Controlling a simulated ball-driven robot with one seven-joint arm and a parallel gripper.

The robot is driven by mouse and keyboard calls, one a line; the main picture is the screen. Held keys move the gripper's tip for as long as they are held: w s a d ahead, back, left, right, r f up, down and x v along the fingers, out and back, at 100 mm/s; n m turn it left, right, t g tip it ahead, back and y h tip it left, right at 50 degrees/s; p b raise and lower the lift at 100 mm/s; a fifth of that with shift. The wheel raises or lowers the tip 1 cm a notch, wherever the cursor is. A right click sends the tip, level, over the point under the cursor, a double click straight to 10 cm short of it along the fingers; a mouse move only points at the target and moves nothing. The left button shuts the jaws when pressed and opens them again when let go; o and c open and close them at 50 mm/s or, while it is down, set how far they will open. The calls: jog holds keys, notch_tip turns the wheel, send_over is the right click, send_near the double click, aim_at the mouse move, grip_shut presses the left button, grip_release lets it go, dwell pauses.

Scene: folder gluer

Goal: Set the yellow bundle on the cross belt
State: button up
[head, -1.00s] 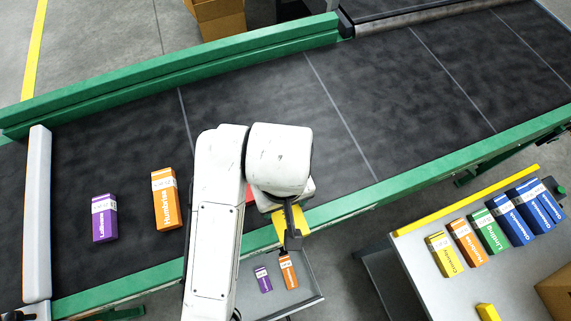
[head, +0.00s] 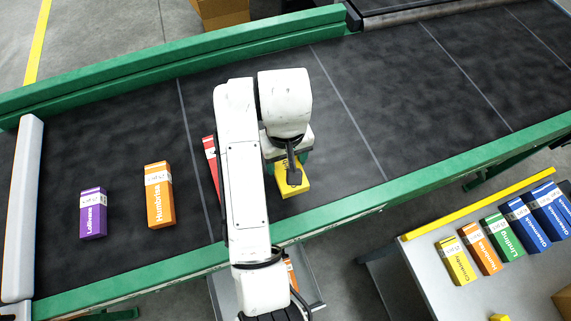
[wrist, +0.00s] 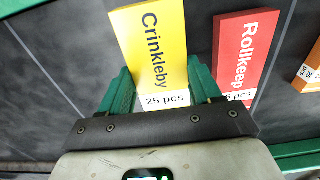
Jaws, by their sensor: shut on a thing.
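The yellow bundle (head: 290,187), labelled "Crinkleby" and "25 pcs" in the wrist view (wrist: 152,48), is between the two green fingers of my gripper (wrist: 165,95). My gripper (head: 291,172) is shut on it over the dark cross belt (head: 350,75), inside the near green rail. My wrist hides part of the bundle in the head view. I cannot tell whether the bundle touches the belt. A red "Rollkeep" bundle (wrist: 243,55) lies close beside it; my arm mostly covers that red bundle (head: 211,160) in the head view.
An orange bundle (head: 159,195) and a purple bundle (head: 93,213) lie farther left on the belt. A table (head: 425,262) at the right holds a row of yellow, orange, green and blue bundles. The belt right of my gripper is clear. Green rails (head: 440,176) edge the belt.

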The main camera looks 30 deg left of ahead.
aim_at(285, 161)
jog(key=w+f, duration=0.1)
jog(key=w+a+f, duration=0.1)
jog(key=f, duration=0.1)
jog(key=shift+w+a+f, duration=0.15)
jog(key=shift+w+a, duration=0.05)
jog(key=shift+w, duration=0.1)
jog(key=shift+f+p, duration=0.65)
jog(key=shift+f, duration=0.95)
jog(key=shift+f, duration=0.2)
jog(key=o, duration=1.1)
notch_tip(285, 161, up, 12)
jog(key=shift+r, duration=0.25)
